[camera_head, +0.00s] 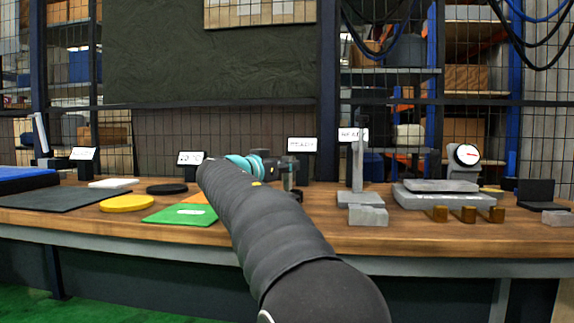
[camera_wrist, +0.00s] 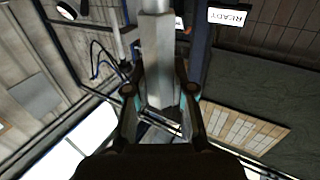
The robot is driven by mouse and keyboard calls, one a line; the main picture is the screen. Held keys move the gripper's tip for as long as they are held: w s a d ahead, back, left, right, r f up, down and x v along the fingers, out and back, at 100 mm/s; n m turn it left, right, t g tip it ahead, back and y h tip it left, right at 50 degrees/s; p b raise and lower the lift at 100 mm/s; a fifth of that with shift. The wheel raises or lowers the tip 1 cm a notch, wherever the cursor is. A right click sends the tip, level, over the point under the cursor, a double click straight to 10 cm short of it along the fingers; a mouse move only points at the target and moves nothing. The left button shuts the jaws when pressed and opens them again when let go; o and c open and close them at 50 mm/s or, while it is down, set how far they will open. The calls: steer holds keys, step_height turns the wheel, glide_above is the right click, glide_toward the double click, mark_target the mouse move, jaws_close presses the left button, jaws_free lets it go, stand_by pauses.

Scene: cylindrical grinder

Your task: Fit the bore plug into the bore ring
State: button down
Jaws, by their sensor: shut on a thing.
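My gripper (camera_head: 268,168) is over the middle of the bench, beyond my dark arm, which hides part of it. In the wrist view my gripper (camera_wrist: 159,92) has a finger on each side of a grey metal piece and is shut on it. This piece, which looks like the bore plug (camera_wrist: 160,65), is wide between the fingers and narrower toward the top of the picture. In the head view a small upright greyish part (camera_head: 289,178) shows at the gripper, its lower end close to the bench. I cannot pick out the bore ring with certainty; my arm may hide it.
To the right stand a grey upright stand (camera_head: 358,165), a grey block (camera_head: 368,215), a plate with brass blocks (camera_head: 468,214) and a dial gauge (camera_head: 466,154). To the left lie a green mat (camera_head: 170,214) and yellow disc (camera_head: 127,203). Signs line the back.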

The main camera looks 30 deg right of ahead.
steer(key=shift+f, duration=0.4)
steer(key=c, duration=0.9)
jaws_free()
steer(key=shift+f, duration=0.1)
steer(key=v, duration=1.2)
steer(key=shift+s, duration=0.15)
